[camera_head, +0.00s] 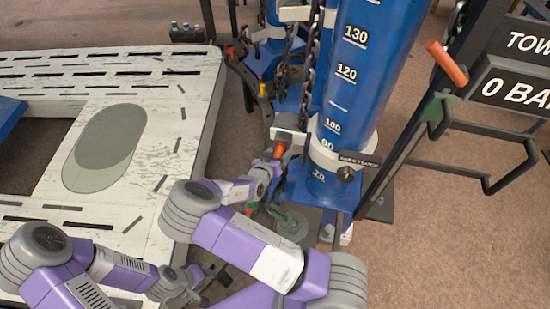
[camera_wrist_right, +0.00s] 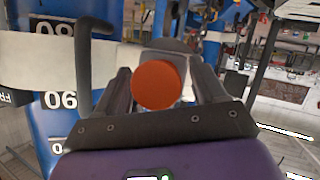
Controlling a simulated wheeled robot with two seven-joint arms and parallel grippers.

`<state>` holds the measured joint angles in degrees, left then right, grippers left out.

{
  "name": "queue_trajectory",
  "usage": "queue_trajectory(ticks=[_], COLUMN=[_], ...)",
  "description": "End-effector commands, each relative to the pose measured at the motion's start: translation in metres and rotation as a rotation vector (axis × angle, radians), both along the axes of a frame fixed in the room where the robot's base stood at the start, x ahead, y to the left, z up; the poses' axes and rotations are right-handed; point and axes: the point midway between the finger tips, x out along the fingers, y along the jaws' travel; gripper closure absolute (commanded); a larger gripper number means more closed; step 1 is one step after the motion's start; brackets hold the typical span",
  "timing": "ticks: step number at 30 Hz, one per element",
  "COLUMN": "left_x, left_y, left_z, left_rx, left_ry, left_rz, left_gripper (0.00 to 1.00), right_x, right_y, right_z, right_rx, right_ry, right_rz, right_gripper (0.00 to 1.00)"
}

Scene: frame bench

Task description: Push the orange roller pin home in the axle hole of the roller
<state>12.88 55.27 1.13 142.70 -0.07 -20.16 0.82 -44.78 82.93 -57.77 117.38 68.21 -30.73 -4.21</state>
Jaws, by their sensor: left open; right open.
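The orange roller pin (camera_head: 280,149) shows its end at the white bracket on the blue tower column, in front of my right gripper (camera_head: 274,160). In the right wrist view the round orange pin end (camera_wrist_right: 158,85) sits between the two spread fingers of my right gripper (camera_wrist_right: 163,88), with a gap at least on the right. A pale grey part (camera_wrist_right: 165,52) lies behind it. The roller's axle hole is hidden, and I cannot tell how deep the pin sits. My left gripper (camera_head: 205,285) is open and empty, low in the picture beside the white frame bench.
The white bench deck (camera_head: 190,90) fills the left. Chains (camera_head: 309,75) hang beside the blue column (camera_head: 365,60). A black stand with an orange-gripped lever (camera_head: 447,63) and a tubular bar (camera_head: 490,180) stand at the right. Carpet is clear at the lower right.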

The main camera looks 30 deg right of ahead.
Motion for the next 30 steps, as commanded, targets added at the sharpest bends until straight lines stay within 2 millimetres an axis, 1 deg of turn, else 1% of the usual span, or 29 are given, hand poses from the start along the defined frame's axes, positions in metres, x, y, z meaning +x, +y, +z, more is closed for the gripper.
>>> queue_trajectory(ticks=[6,7,18,19,30], left_x=[0.0000,0.0000,0.0001,0.0001,0.0001], left_y=[0.0000,0.0000,0.0001,0.0001,0.0000], left_z=[0.0001,0.0001,0.0002,0.0002,-0.0005], left_rx=[0.000,0.000,0.000,0.000,0.000], left_ry=[0.000,0.000,0.000,0.000,0.000], left_rz=[0.000,0.000,0.000,0.000,0.000], left_gripper=[0.57,0.57,0.57,0.57,0.57], right_x=[0.0002,0.0002,0.0000,0.0000,0.0017], right_y=[-0.0005,-0.0004,-0.0003,-0.0003,-0.0019], right_z=[-0.0001,0.0000,0.0001,0.0001,0.0001], right_rx=[0.000,0.000,0.001,0.001,0.001], right_ry=[0.000,0.000,-0.001,-0.001,-0.001], right_rz=[0.000,0.000,0.000,0.000,0.000], right_gripper=[0.30,0.33,0.90,0.94,0.94])
